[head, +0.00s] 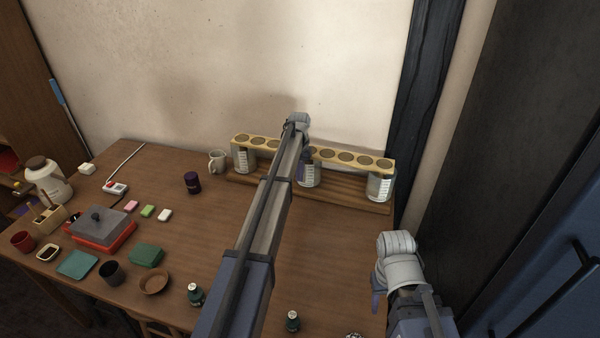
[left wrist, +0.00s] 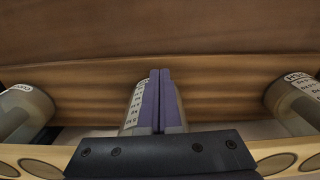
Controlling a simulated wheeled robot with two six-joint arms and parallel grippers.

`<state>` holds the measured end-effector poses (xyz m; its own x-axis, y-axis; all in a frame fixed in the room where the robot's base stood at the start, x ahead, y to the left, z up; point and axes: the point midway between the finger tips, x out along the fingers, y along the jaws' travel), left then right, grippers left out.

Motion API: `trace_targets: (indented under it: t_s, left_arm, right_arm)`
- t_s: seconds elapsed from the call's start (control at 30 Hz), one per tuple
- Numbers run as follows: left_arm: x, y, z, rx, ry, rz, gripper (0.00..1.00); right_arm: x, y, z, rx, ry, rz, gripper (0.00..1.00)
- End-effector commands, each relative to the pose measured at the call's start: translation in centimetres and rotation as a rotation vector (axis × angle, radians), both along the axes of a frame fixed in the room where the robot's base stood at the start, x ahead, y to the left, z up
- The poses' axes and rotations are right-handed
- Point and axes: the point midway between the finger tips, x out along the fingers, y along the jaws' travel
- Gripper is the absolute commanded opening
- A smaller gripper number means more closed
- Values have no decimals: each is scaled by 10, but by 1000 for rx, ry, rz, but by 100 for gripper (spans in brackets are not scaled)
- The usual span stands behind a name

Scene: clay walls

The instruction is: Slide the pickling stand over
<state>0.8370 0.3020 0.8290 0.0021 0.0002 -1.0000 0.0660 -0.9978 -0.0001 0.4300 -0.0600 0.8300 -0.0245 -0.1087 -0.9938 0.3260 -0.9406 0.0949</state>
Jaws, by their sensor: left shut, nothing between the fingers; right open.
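The pickling stand is a long wooden rack (head: 258,183) against the back wall, with a pale top board with round holes and a brown slatted base. Labelled glass jars stand in it at the left (head: 245,161), middle (head: 310,177) and right (head: 380,187). My left gripper (head: 303,171) reaches to the stand's middle, shut and empty. In the left wrist view its purple fingers (left wrist: 160,75) overlap the middle jar (left wrist: 133,108); I cannot tell whether they touch it. The arm hides part of the stand. My right gripper (head: 378,300) is open and empty, low at the right.
A white mug (head: 217,161) stands just left of the stand, with a dark purple jar (head: 192,183) further left. Many small items and a red-based box (head: 101,230) crowd the table's left. Green bottles (head: 292,321) stand near the front. A dark post (head: 418,90) rises behind the right end.

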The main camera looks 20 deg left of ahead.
Motion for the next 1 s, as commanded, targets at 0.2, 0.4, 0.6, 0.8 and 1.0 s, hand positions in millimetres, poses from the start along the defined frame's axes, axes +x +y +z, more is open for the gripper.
trace_targets:
  t_s: [0.2,0.4,0.6,0.8,1.0]
  left_arm:
    - [-16,-3,25,0,0,-1,0]
    - [-16,-3,56,0,1,-1,0]
    - [-16,-3,86,0,1,-1,0]
    - [-16,-3,101,0,1,0,0]
    - [-16,-3,100,0,1,0,0]
  right_arm:
    - [0,0,25,0,0,0,50]
    - [0,0,56,0,0,0,50]
    - [0,0,86,0,0,0,50]
    - [0,0,101,0,0,0,50]
    - [0,0,100,0,0,0,50]
